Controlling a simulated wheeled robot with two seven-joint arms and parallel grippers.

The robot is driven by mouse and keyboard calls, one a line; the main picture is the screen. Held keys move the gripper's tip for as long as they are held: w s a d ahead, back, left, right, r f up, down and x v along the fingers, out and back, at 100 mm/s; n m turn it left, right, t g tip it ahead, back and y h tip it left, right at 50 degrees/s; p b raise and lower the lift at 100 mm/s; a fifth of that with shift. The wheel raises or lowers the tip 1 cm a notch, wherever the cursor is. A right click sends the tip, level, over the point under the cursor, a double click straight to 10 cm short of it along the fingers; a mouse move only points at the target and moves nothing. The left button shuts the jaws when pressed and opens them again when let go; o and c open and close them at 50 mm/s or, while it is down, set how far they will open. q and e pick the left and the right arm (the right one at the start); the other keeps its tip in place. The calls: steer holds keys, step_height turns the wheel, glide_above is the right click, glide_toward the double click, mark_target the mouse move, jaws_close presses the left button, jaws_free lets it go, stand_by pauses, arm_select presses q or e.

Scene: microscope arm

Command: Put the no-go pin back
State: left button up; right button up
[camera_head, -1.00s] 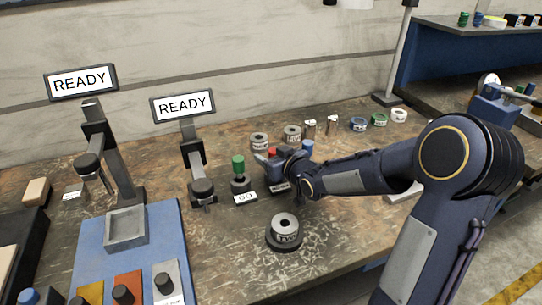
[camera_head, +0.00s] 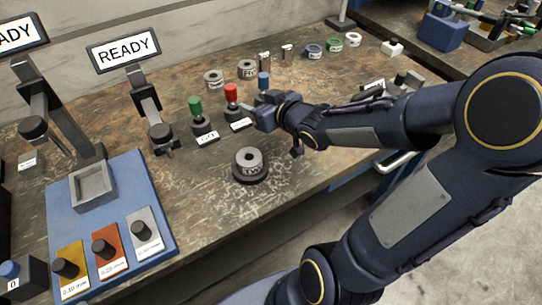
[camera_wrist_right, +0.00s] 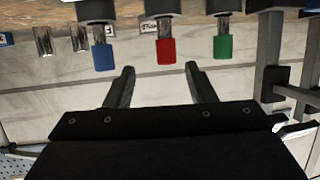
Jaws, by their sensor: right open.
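The red-handled pin (camera_head: 231,93) stands upright in its dark holder, between the green pin (camera_head: 195,105) and the blue pin (camera_head: 264,82). A label marked GO lies before the green pin. My right gripper (camera_head: 254,114) is just right of and in front of the red pin's holder, open and empty. In the right wrist view, the red pin (camera_wrist_right: 166,51) shows beyond and between the open fingertips (camera_wrist_right: 159,68), apart from them. The blue pin (camera_wrist_right: 103,56) and green pin (camera_wrist_right: 222,47) are outside the fingers. My left gripper is out of view.
A grey ring on a dark base (camera_head: 250,166) stands in front of my right gripper. Several rings line the back of the bench. A blue board (camera_head: 140,200) with a grey tray (camera_head: 92,186) is at left. A READY screen (camera_head: 124,50) stands behind.

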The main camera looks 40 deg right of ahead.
steer(key=s+a+f+m+g+y, duration=0.1)
steer(key=s+a+g, duration=0.3)
steer(key=s, duration=0.7)
steer(key=s+a+f+m+g+y, duration=0.1)
steer(key=s+a+g, duration=0.3)
steer(key=s, duration=0.7)
steer(key=shift+s+a+f+m+y, duration=0.15)
steer(key=shift+a+f+m+y, duration=0.2)
steer(key=shift+a, duration=0.3)
step_height(320, 180, up, 8)
steer(key=p, duration=0.8)
steer(key=shift+r, duration=0.2)
